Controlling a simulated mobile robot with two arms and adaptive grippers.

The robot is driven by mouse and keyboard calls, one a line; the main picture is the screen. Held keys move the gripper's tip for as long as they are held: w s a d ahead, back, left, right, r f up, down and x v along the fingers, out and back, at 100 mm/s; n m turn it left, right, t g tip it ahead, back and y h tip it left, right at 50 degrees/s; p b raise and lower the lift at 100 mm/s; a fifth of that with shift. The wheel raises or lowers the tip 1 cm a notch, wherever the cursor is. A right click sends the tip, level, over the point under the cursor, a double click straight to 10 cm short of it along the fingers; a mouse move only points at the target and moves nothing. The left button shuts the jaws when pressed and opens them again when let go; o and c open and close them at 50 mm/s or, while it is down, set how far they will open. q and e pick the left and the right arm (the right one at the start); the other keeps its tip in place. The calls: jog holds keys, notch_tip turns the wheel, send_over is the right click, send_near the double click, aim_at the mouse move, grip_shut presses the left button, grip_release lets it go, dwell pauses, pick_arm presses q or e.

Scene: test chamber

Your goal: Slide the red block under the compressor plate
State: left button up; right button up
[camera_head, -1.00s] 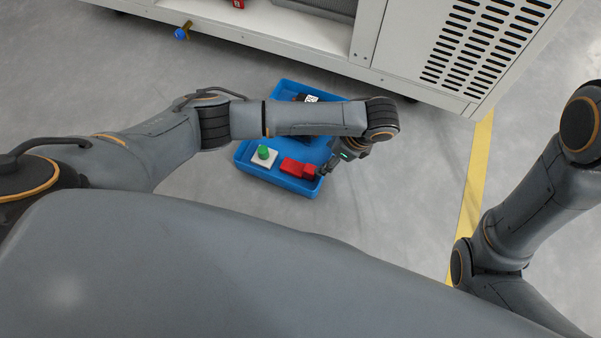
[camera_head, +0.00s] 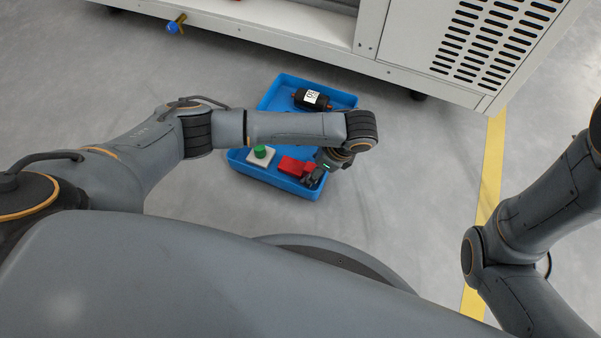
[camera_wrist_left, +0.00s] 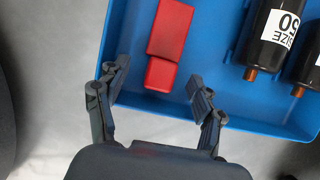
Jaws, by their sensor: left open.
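The red block (camera_head: 292,166) lies in a blue tray (camera_head: 272,181) on the floor, near the tray's front right corner. In the left wrist view the red block (camera_wrist_left: 170,30) has a long part and a shorter, lower end piece. My left gripper (camera_head: 316,178) is at this short end, over the tray's near edge. In the left wrist view my left gripper (camera_wrist_left: 159,76) is open, with the block's end between and just beyond its fingertips, apart from both. My right gripper is out of view. I cannot make out a compressor plate.
The tray also holds a black cylinder with a white label (camera_head: 311,98) and a pale plate with a green knob (camera_head: 261,154). A large white cabinet (camera_head: 270,35) with a blue-handled valve (camera_head: 173,27) stands behind. Clear floor surrounds the tray, with a yellow line (camera_head: 491,170) at right.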

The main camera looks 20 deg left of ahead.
pick_arm(q)
jog(key=shift+b+x, duration=0.5)
jog(key=shift+x, duration=0.6)
jog(key=shift+r, duration=0.1)
jog(key=c, duration=1.2)
jog(key=shift+r, duration=0.1)
jog(key=shift+c, duration=0.2)
